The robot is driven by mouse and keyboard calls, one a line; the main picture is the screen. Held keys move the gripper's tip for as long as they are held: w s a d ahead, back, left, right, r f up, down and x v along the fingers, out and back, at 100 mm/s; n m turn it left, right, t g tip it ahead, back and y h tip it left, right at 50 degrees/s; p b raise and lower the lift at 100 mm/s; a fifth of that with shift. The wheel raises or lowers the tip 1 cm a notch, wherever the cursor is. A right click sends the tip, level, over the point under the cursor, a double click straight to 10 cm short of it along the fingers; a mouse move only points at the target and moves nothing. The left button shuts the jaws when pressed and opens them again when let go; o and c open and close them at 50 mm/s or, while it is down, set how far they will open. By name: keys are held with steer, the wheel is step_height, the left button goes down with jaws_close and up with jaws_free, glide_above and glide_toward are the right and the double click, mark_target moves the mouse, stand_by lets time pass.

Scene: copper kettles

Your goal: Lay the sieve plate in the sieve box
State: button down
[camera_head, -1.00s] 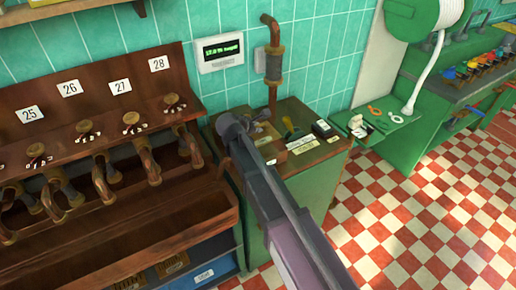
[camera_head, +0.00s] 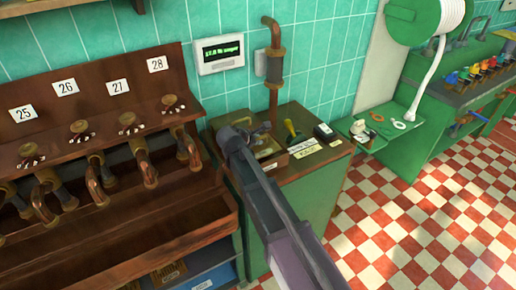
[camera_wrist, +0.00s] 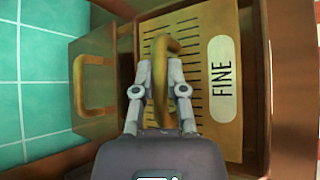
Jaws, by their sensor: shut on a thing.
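The sieve plate (camera_wrist: 220,130) is a tan slotted plate with a brass loop handle and a white label reading FINE. My gripper (camera_wrist: 160,75) is shut on that handle in the wrist view. Brown walls of the sieve box (camera_wrist: 287,75) show around the plate. I cannot tell whether the plate rests on the bottom or hangs slightly above it. In the head view my gripper (camera_head: 238,135) is over the left part of the green cabinet top, at the small brown box, and its fingers are mostly hidden by my arm.
A brown block with a brass handle (camera_wrist: 95,85) stands left of the box in the wrist view. In the head view a copper pipe (camera_head: 274,60) rises behind the cabinet (camera_head: 315,190). A numbered rack (camera_head: 120,125) is left.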

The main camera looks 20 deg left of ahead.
mark_target(256, 147)
steer(key=shift+f+b, duration=1.9)
steer(key=shift+f+b, duration=0.6)
steer(key=c, duration=0.7)
jaws_free()
steer(key=shift+r, duration=0.25)
